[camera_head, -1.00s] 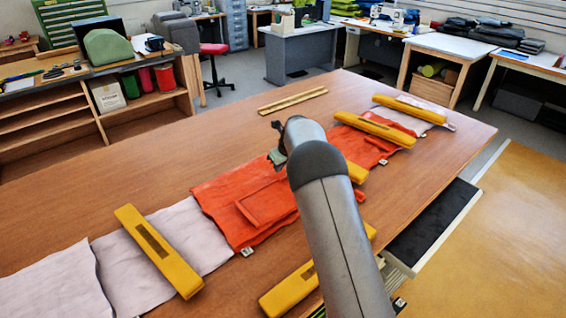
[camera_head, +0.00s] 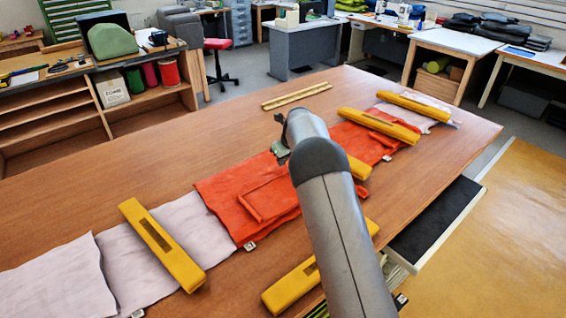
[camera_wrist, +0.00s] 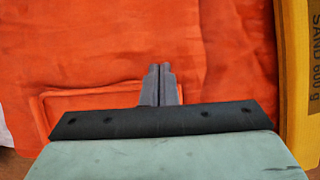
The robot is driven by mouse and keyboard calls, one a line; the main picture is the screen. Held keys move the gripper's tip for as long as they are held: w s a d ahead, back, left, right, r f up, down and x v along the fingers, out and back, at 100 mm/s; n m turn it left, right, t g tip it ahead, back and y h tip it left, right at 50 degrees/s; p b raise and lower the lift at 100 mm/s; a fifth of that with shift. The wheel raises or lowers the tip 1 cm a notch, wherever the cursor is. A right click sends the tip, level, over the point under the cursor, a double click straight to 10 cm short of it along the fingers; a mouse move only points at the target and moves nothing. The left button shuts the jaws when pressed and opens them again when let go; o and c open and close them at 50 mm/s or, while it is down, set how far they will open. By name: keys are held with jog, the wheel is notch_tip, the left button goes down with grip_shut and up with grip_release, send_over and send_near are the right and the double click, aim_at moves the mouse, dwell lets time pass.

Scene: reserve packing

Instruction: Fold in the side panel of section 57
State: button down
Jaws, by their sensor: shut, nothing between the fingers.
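An orange cloth section (camera_head: 225,200) lies on the wooden table, with a folded-in flap or pocket shape (camera_head: 265,200) on it. Another orange part (camera_head: 350,140) shows beyond my arm; I cannot read which section is 57. In the wrist view the orange cloth (camera_wrist: 110,40) fills most of the picture, with a raised, seamed panel edge (camera_wrist: 85,95) at left and wrinkles right of the fingers. My gripper (camera_wrist: 160,72) is shut and empty over the cloth; whether it touches is unclear. In the head view my arm hides the fingers and the cloth below.
One marked sand (camera_wrist: 298,70) stands close right of my gripper. Pale sections (camera_head: 60,280) lie at left. The table behind is clear except a wooden strip (camera_head: 297,96).

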jog(key=b+v, duration=0.3)
jog(key=v, duration=1.4)
jog(key=shift+r+b, duration=0.4)
jog(key=shift+s, duration=0.15)
jog(key=s+d+f+n+g+h+b, duration=0.1)
jog(key=s+d+f+n+b, duration=0.35)
jog(key=s, duration=0.35)
jog(key=s+d+f+n+g+b, duration=0.1)
jog(key=s+d+f+n+b, duration=0.35)
jog(key=s+b, duration=0.2)
jog(key=s+f+n+b, duration=0.1)
jog(key=s+f+n, duration=0.2)
jog(key=s+f, duration=0.1)
jog(key=s+f+n+b, duration=0.2)
jog(key=s+f+n, duration=0.1)
jog(key=s, duration=0.4)
jog(key=s+f+n+b, duration=0.2)
jog(key=s+f+n, duration=0.2)
jog(key=s, duration=0.2)
jog(key=shift+d+f+g+h, duration=0.3)
jog(key=shift+d+f, duration=0.1)
jog(key=s+f+n+h+b, duration=0.1)
jog(key=s+f+n+b, duration=0.3)
jog(key=s+f+n, duration=0.5)
jog(key=s+f, duration=0.1)
jog(key=s, duration=0.4)
jog(key=shift+s+d+f+g, duration=0.2)
jog(key=shift+f+g, duration=0.2)
